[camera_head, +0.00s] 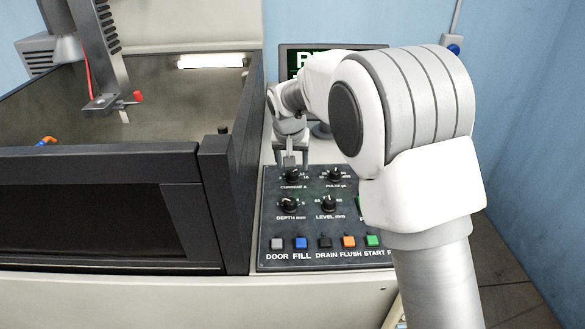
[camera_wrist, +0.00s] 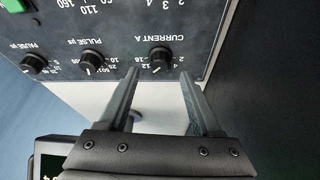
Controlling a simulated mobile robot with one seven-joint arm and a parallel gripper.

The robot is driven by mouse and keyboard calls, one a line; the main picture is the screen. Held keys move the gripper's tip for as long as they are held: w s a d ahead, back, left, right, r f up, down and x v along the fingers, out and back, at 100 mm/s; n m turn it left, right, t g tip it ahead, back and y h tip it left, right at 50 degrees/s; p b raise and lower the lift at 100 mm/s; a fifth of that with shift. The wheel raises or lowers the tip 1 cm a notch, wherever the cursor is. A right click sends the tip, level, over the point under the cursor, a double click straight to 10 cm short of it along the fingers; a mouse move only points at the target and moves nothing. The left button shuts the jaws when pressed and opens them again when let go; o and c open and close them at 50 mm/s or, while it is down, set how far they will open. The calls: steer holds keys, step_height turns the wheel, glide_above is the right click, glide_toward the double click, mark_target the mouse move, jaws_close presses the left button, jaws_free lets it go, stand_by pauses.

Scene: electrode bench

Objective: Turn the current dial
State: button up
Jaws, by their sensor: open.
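The current dial (camera_head: 292,174) is a small black knob at the top left of the dark control panel (camera_head: 266,235). In the wrist view the current dial (camera_wrist: 159,56) shows upside down, labelled CURRENT A, with a number scale around it. My gripper (camera_head: 290,160) is just behind and above the dial in the head view. In the wrist view my gripper (camera_wrist: 160,76) has its two fingers apart, with the dial just past the fingertips and roughly between them. Nothing is held. Whether a finger touches the dial cannot be told.
The pulse dial (camera_wrist: 92,60) sits beside the current dial, with the pause dial (camera_wrist: 33,65) beyond. The depth dial (camera_head: 289,204) and level dial (camera_head: 328,203) are below. Several coloured buttons line the panel's front. The dark tank wall (camera_head: 243,140) rises close on the left. A monitor (camera_head: 350,47) stands behind.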

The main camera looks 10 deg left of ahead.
steer(key=v, duration=1.3)
steer(key=shift+s+r+p, duration=0.15)
steer(key=shift+r+p, duration=0.1)
steer(key=shift+p, duration=0.15)
steer(key=s+d+r+p, duration=0.1)
steer(key=s+d+r, duration=0.4)
steer(key=d, duration=0.4)
steer(key=s+d+r, duration=0.2)
steer(key=s+d, duration=0.4)
steer(key=d, duration=0.4)
steer(key=s+d+f, duration=0.2)
steer(key=s+d, duration=0.2)
steer(key=s, duration=0.4)
steer(key=s+d+f+m+t+p, duration=0.1)
steer(key=s+d, duration=0.4)
steer(key=s, duration=0.3)
steer(key=shift+s+f+h+p, duration=0.3)
steer(key=shift+f, duration=0.1)
steer(key=shift+d, duration=0.1)
